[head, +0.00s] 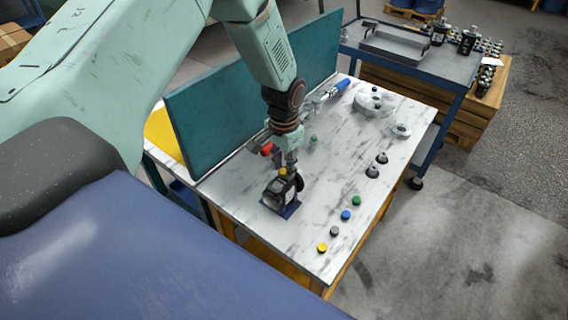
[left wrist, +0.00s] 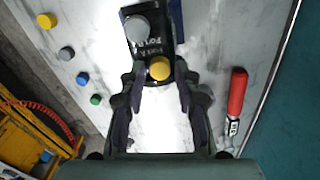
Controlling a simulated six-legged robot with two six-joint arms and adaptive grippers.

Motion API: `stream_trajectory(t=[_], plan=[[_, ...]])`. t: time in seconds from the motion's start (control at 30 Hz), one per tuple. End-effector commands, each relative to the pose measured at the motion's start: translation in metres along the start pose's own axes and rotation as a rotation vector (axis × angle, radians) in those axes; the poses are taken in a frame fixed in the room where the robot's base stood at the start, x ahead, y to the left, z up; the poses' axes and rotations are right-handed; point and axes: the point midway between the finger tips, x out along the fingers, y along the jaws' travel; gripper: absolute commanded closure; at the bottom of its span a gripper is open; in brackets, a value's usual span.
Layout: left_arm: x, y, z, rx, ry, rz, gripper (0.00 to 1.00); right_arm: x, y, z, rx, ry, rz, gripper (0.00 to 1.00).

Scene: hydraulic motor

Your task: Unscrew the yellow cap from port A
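The black motor (head: 282,192) stands on a dark blue base on the marbled table, and it also shows in the left wrist view (left wrist: 156,46). A yellow cap (left wrist: 159,68) sits on it, with a grey cap (left wrist: 138,28) farther along. White port lettering lies between them, partly legible. The yellow cap also shows in the head view (head: 283,172). My left gripper (left wrist: 160,80) is open at the motor, with one fingertip on each side of the yellow cap. Small gaps seem to show between fingers and cap; contact is unclear. My right gripper is in neither view.
Loose yellow (head: 322,247), grey (head: 334,231), blue (head: 346,215) and green (head: 356,201) caps line the table's right edge. A red-handled tool (left wrist: 237,92) lies beside my gripper. A teal panel (head: 250,95) bounds the table's back. Metal parts (head: 372,101) lie at the far end.

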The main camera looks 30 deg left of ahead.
Motion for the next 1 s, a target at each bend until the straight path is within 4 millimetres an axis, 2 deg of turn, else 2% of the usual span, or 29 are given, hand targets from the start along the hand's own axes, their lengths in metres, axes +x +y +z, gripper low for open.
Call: stream_trajectory(t=[0.07,0.4,0.63,1.0], plan=[[0.000,0.000,0.000,0.000,0.000,0.000,0.71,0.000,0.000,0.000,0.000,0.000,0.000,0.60],[0.000,0.000,0.000,-0.001,0.000,0.000,1.00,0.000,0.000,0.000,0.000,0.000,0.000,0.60],[-0.001,0.000,0.000,-0.032,-0.001,0.000,1.00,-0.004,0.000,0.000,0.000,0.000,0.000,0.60],[-0.003,0.000,0.001,-0.315,-0.002,0.000,1.00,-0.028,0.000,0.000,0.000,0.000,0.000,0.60]])
